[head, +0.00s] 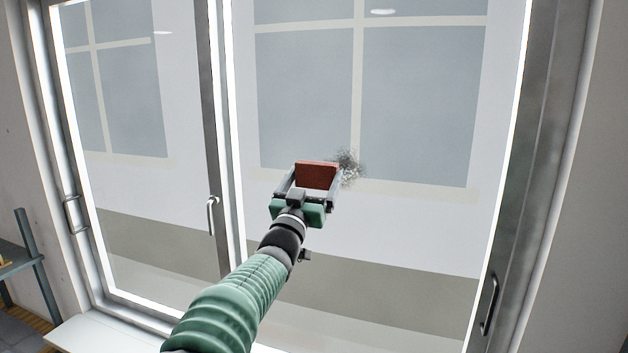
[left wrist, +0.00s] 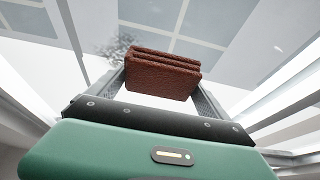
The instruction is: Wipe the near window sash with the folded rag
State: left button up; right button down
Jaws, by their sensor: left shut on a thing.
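The folded rag (head: 317,174) is a reddish-brown block of stacked layers. My left gripper (head: 309,180) is shut on it, with one finger at each side. The left wrist view also shows the rag (left wrist: 163,74) between the fingers. The near window sash (head: 420,215) is the large right-hand pane in the head view. A grey smudge (head: 347,167) on its glass lies just right of the rag, partly behind it. The smudge also shows in the left wrist view (left wrist: 118,47). I cannot tell whether the rag touches the glass. My right gripper is not in view.
A second sash (head: 135,150) with a handle (head: 211,215) stands to the left. A handle (head: 489,304) sits on the right frame. A white sill (head: 95,335) runs below. A blue-grey rack (head: 35,262) stands at the far left.

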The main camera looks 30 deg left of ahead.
pick_arm(q)
jog(key=shift+w+a, duration=0.15)
jog(key=shift+w, duration=0.1)
jog(key=shift+w+p, duration=0.3)
jog(key=shift+w, duration=0.2)
